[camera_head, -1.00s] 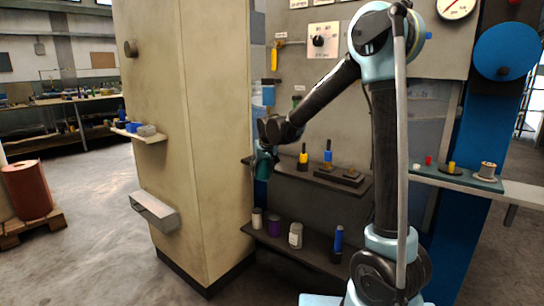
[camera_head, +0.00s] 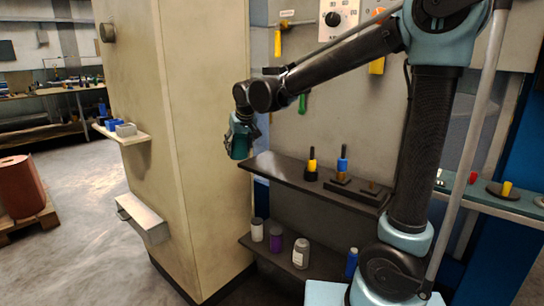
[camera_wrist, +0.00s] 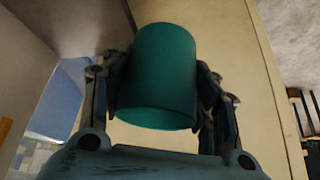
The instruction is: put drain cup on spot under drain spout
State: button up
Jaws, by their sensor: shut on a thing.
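The drain cup, a teal cylinder, (camera_head: 237,147) is in my gripper (camera_head: 243,127), left of the upper shelf's left end and in front of the cream cabinet's edge. In the wrist view the cup (camera_wrist: 158,75) fills the middle, with my gripper's fingers (camera_wrist: 162,92) shut on its two sides. The cup looks slightly tilted in the head view and is clear of the shelves. I cannot make out the drain spout or the spot under it in these frames.
The cream cabinet (camera_head: 190,140) stands close left of the cup. The upper dark shelf (camera_head: 280,172) holds yellow and blue handled tools. The lower shelf (camera_head: 262,250) holds several small bottles. A small side shelf (camera_head: 130,135) carries blue and grey blocks.

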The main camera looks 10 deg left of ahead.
jog(key=w+d, duration=0.3)
jog(key=w, duration=0.2)
jog(key=w+d+f, duration=0.1)
jog(key=w+d, duration=0.2)
jog(key=w, duration=0.2)
jog(key=w+d+f, duration=0.1)
jog(key=w+d, duration=0.2)
jog(key=w, duration=0.2)
jog(key=shift+w+d+f, duration=0.1)
jog(key=shift+w+d, duration=0.05)
jog(key=shift+w, duration=0.15)
jog(key=shift+w+d+f, duration=0.1)
jog(key=shift+w+f, duration=0.05)
jog(key=shift+f, duration=2.25)
jog(key=o, duration=1.1)
jog(key=shift+f, duration=0.1)
jog(key=v, duration=1.2)
